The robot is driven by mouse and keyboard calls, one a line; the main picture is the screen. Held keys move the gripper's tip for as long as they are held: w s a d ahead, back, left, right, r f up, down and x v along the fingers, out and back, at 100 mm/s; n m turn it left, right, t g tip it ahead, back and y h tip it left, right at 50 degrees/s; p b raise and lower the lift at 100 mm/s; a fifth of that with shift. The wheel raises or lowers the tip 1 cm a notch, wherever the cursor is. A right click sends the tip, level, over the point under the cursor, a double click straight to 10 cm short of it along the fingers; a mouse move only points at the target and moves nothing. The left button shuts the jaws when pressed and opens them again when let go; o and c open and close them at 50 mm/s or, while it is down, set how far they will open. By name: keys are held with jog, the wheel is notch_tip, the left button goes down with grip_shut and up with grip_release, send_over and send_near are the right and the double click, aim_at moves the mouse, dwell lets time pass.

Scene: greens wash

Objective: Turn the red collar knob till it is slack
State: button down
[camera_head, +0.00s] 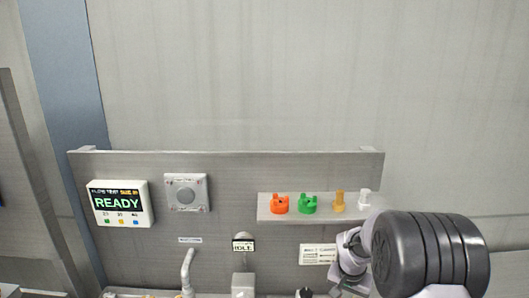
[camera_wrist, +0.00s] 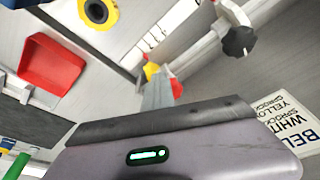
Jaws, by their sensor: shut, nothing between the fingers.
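In the wrist view a small red part (camera_wrist: 177,88), possibly the red collar knob, shows just right of my fingers. It is mostly hidden, and I cannot tell whether the fingers touch it. A small yellow part (camera_wrist: 151,69) shows beyond the fingertips. My gripper (camera_wrist: 157,82) is shut with nothing held. In the head view my gripper's wrist (camera_head: 350,254) is at the lower right, in front of the panel, and its fingertips cannot be made out. No clear view of the red collar knob shows there.
A black lobed knob (camera_wrist: 238,41) sits on a pale pipe fitting near my gripper. A red bin (camera_wrist: 52,66) is at left. A shelf (camera_head: 264,217) holds orange, green, yellow and white parts. A display (camera_head: 118,203) reads READY; a smaller sign (camera_head: 243,245) reads IDLE.

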jog(key=shift+w+a, duration=0.1)
jog(key=shift+a, duration=0.05)
jog(key=shift+w+a+b, duration=0.4)
jog(key=shift+a+b, duration=0.35)
jog(key=shift+b, duration=0.1)
jog(key=shift+w+a, duration=0.2)
jog(key=shift+w, duration=0.05)
